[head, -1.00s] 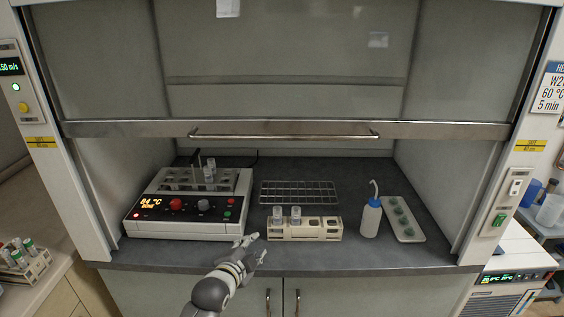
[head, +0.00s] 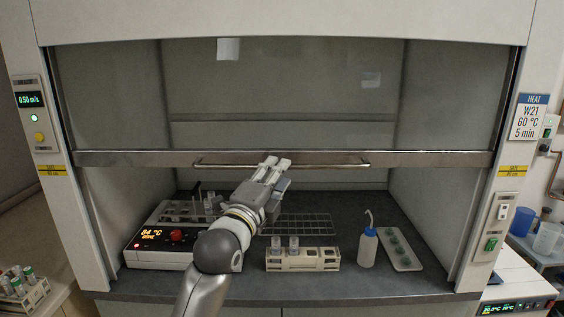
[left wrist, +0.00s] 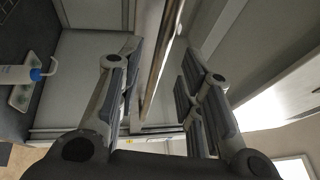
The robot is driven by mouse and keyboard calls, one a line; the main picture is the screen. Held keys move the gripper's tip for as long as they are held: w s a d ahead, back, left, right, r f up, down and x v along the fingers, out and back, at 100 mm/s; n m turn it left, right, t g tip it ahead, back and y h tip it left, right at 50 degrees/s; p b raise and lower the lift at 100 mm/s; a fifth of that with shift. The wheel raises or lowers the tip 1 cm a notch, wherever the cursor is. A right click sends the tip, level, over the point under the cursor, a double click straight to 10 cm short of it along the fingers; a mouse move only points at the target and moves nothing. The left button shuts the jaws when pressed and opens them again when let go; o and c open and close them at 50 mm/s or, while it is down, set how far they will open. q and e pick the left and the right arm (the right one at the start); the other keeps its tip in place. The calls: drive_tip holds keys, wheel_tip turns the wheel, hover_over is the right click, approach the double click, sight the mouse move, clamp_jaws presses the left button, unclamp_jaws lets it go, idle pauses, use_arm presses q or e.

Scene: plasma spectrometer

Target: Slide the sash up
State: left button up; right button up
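The fume hood sash (head: 420,159) is a glass pane with a metal bottom rail, standing partly raised above the work surface. Its long horizontal handle bar (head: 325,163) runs along the rail. My left gripper (head: 276,163) is at the middle of the handle, fingertips overlapping it in the head view. In the left wrist view the gripper (left wrist: 155,85) is open, with the handle bar (left wrist: 163,55) running between its two fingers. The fingers look apart from the bar. My right gripper is not in view.
Below the sash stand a heating block (head: 160,258) reading 84 °C, a wire rack (head: 310,225), a wooden tube rack (head: 303,266) with two vials, a wash bottle (head: 368,248) and a white tray (head: 418,265). A control panel (head: 36,115) is on the left post.

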use_arm(q)
drive_tip(key=shift+p+x, duration=0.45)
drive_tip(key=shift+x, duration=1.45)
drive_tip(key=shift+f, duration=0.1)
clamp_jaws()
